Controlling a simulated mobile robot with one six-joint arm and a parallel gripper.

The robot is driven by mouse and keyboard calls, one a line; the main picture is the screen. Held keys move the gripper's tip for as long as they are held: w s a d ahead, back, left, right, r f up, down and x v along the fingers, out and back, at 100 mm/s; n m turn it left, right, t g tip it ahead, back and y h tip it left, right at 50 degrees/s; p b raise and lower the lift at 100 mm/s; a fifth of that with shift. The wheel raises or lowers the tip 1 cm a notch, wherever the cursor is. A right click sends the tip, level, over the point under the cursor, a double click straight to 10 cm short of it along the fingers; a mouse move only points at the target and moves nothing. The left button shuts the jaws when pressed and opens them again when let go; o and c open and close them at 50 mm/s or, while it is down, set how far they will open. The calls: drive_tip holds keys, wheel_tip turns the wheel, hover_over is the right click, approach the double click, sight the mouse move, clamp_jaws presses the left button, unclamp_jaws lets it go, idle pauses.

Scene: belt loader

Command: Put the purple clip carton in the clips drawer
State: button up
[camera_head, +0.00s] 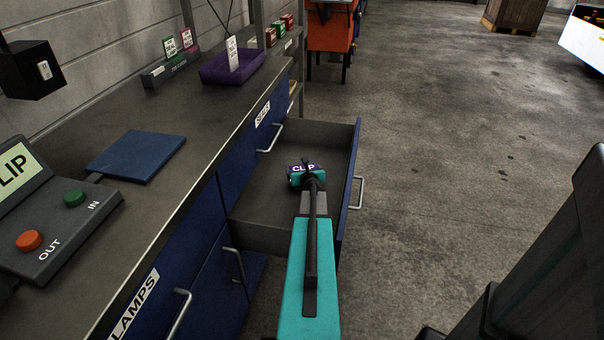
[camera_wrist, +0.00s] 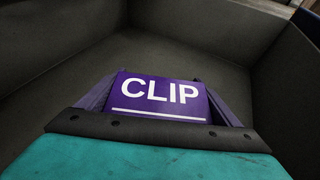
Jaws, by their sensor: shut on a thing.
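The purple carton with a white CLIP label (camera_wrist: 160,96) is between the fingers of my gripper (camera_wrist: 165,98) in the wrist view, and the gripper is shut on it. In the head view the carton (camera_head: 302,169) shows just past the end of my teal arm, over the inside of an open drawer (camera_head: 262,185). The drawer is grey inside with a blue front and a metal handle. I see no label on this drawer's front from here. Whether the carton touches the drawer floor I cannot tell. No other item shows in the drawer.
A shut drawer labelled SEALS (camera_head: 263,114) is beyond the open one; one ending in LAMPS (camera_head: 136,303) is nearer. The bench holds a blue pad (camera_head: 136,156), a button box (camera_head: 62,225) with a CLIP screen, and a purple tray (camera_head: 218,69).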

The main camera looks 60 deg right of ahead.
drive_tip(key=shift+f, duration=0.2)
idle(0.3)
drive_tip(key=o, duration=1)
drive_tip(key=shift+o, duration=0.2)
drive_tip(key=shift+r, duration=0.15)
drive_tip(key=v, duration=1.2)
drive_tip(key=shift+p, duration=0.35)
drive_tip(key=shift+r, duration=0.15)
